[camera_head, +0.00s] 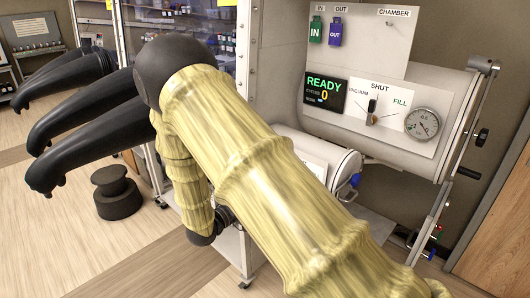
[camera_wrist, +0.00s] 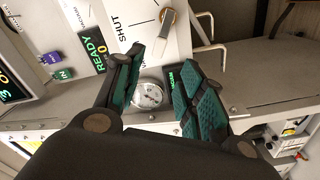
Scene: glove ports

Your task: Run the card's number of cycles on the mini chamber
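The mini chamber is probably the smaller white cylinder (camera_head: 320,155), partly hidden behind my arm in the head view. Its panel display (camera_head: 325,92) reads READY, cycles 0. The valve lever (camera_head: 372,104) points up towards SHUT, between VACUUM and FILL; the lever (camera_wrist: 168,18) also shows in the wrist view. The round gauge (camera_head: 422,123) is right of it. A green IN tag (camera_head: 315,30) and a purple OUT tag (camera_head: 335,31) hang on the board; the CHAMBER hook is bare. My gripper (camera_wrist: 158,60) is open and empty, with the gauge (camera_wrist: 149,95) seen between its fingers. I see no legible card.
Black gloves (camera_head: 75,115) stick out from ports at the left. A dark round stool (camera_head: 117,192) stands on the floor. A metal frame with clamps (camera_head: 480,100) edges the large chamber at the right. Another display (camera_wrist: 12,85) is cut off in the wrist view.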

